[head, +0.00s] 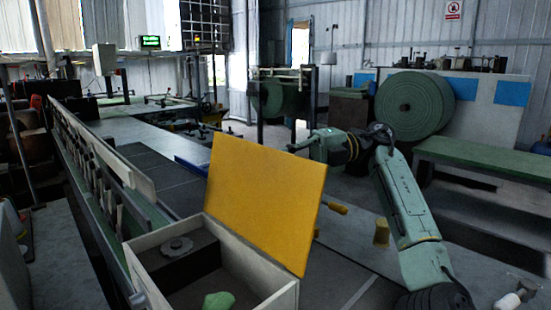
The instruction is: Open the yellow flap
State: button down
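The yellow flap (266,195) stands raised, tilted slightly back, along the far right side of a pale open-topped box (263,276). The inside of the box is exposed. A grey round part (176,246) lies on a dark block in it, and a green lump (218,301) lies at the front. My arm comes in from the right behind the flap. My gripper (298,148) is at the flap's top edge, seen small and side-on. I cannot tell whether it touches the flap or how its fingers stand; part of it may be hidden behind the flap.
A long conveyor-like machine with a green rail (88,205) runs along the left. A large green roll (414,105) and a green bench (490,165) stand behind my arm. A small yellow object (381,233) is on the grey surface right of the flap.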

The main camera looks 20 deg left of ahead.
jog(key=shift+f, duration=0.4)
jog(key=c, duration=1.7)
grip_release()
jog(key=shift+r, duration=0.15)
jog(key=shift+r, duration=0.1)
notch_tip(320, 180, up, 10)
jog(key=shift+f, duration=0.1)
jog(key=shift+c, duration=0.5)
